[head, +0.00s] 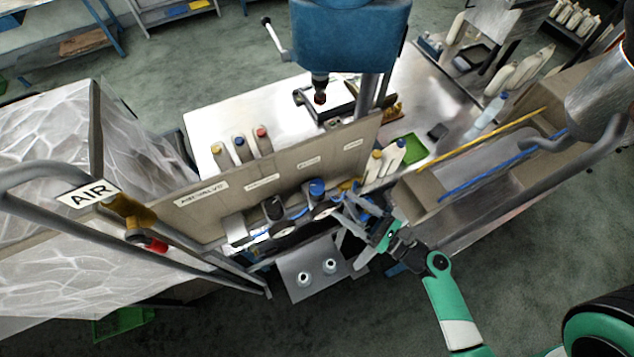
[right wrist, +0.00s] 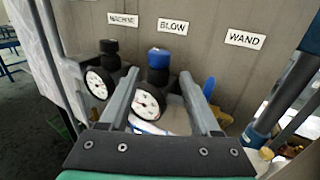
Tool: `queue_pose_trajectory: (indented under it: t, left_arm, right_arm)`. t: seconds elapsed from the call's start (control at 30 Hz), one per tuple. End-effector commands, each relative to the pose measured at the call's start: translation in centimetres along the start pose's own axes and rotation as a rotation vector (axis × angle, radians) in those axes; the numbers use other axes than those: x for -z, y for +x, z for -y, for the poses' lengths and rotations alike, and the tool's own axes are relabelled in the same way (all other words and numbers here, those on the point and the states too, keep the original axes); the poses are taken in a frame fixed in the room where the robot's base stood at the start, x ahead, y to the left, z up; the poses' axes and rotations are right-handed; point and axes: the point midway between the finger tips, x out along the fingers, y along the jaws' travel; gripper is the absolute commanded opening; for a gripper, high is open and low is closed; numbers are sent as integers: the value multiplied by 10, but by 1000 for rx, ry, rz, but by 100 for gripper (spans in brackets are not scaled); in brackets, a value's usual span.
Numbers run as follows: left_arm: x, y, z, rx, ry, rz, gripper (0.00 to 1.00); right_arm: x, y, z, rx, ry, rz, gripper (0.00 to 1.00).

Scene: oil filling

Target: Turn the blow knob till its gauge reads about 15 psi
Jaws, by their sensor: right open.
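The blow knob (head: 316,186) is a blue cap on a regulator at the panel, below the BLOW label (right wrist: 173,27); it also shows in the right wrist view (right wrist: 158,56). Its round white gauge (right wrist: 149,101) sits just below it; the reading is too small to tell. My right gripper (head: 350,212) is open and in front of the panel, pointing at the blue knob. In the right wrist view its two fingers (right wrist: 158,82) stand apart on either side of the knob's regulator, with nothing held. Whether they touch it I cannot tell. My left gripper is not in view.
A black knob (right wrist: 109,47) with its own gauge (right wrist: 99,84) stands left of the blue one, under the MACHINE label (right wrist: 123,19). A grey plate with two fittings (head: 315,270) lies below. Bottles (head: 240,148) stand behind the panel.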

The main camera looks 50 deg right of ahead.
Motion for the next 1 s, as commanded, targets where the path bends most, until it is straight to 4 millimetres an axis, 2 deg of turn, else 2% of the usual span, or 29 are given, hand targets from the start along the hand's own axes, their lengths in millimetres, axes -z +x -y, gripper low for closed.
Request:
queue_pose_trajectory:
  t: [0.2, 0.4, 0.57, 0.8, 0.87, 1.0]
  left_arm:
    - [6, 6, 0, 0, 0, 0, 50]
    - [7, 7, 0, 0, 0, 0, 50]
    - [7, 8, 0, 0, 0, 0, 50]
    - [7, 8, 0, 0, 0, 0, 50]
    - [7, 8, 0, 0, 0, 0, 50]
    - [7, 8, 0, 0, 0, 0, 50]
  right_arm:
    - [-3, 50, -3, -8, -2, 3, 64]
    - [-2, 87, -1, -4, -2, 2, 64]
    - [-1, 99, -1, -2, -3, 1, 64]
    - [-1, 100, -1, -1, -3, 1, 64]
    - [-1, 100, -1, -1, -3, 1, 55]
    - [-1, 99, -1, -1, -3, 1, 30]
